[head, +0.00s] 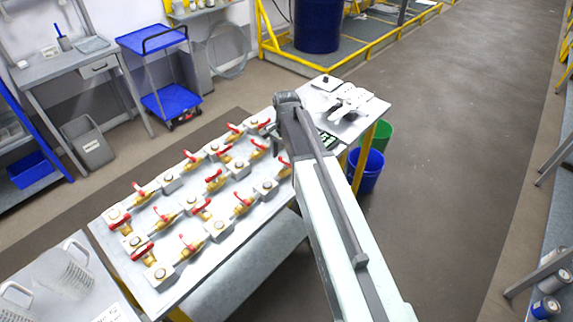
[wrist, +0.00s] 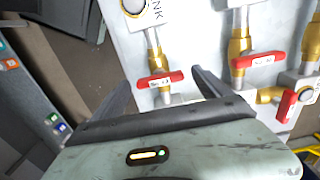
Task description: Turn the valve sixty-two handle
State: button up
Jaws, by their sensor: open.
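Several brass valves with red handles stand in rows on a light grey table (head: 219,243) in the head view. I cannot read their numbers there, so I cannot tell which is valve sixty-two. My gripper (head: 272,130) is over the far right end of the rows. In the wrist view my gripper (wrist: 163,80) is open, and a red handle (wrist: 160,79) on a brass valve (wrist: 154,52) shows between its fingers, apart from both. The handle's small white label is too blurred to read. Two more red handles (wrist: 259,60) (wrist: 287,105) lie to the right.
A white panel (head: 350,105) with grey parts lies at the table's far end. Green (head: 379,137) and blue (head: 367,172) buckets stand beside it. A side table with clear jugs (head: 66,272) is at lower left.

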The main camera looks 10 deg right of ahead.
jog(key=c, duration=1.4)
jog(key=shift+o, duration=0.2)
jog(key=shift+n, duration=0.3)
jog(key=n, duration=0.3)
jog(key=shift+r+n, duration=0.1)
jog(key=shift+n, duration=0.2)
jog(key=n, duration=0.4)
jog(key=shift+w+n, duration=0.1)
jog(key=shift+n, duration=0.2)
jog(key=n, duration=0.4)
jog(key=shift+n, duration=2.5)
